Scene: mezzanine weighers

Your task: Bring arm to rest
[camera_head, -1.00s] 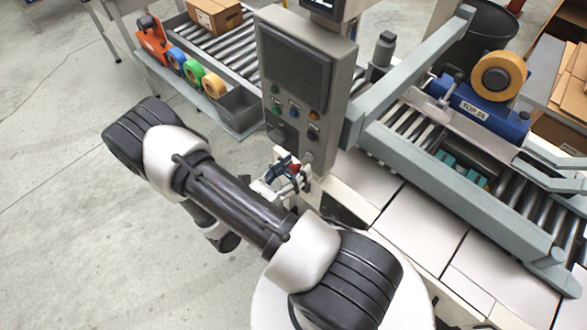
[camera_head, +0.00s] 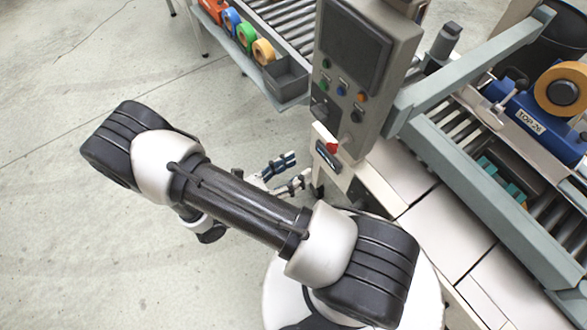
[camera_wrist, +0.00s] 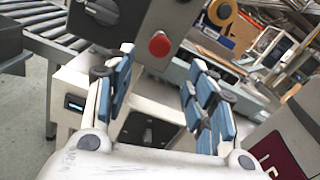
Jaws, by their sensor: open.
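My gripper (camera_head: 281,177) shows in the head view beyond my dark forearm, partly hidden by it. It also shows in the wrist view (camera_wrist: 160,100), with its blue-padded fingers spread wide and nothing between them. The gripper is open and empty. In the head view it is beside the pale machine frame, left of a red button (camera_head: 331,148). In the wrist view the red button (camera_wrist: 159,44) appears beyond and between the fingers. Whether the fingertips touch the machine cannot be told.
The grey control box (camera_head: 357,70) stands close behind the gripper. A taping machine with a tape roll (camera_head: 562,91) is at the right. A roller conveyor (camera_head: 292,22) with tape rolls and a grey bin (camera_head: 286,79) is at the back. The floor (camera_head: 60,240) at the left is clear.

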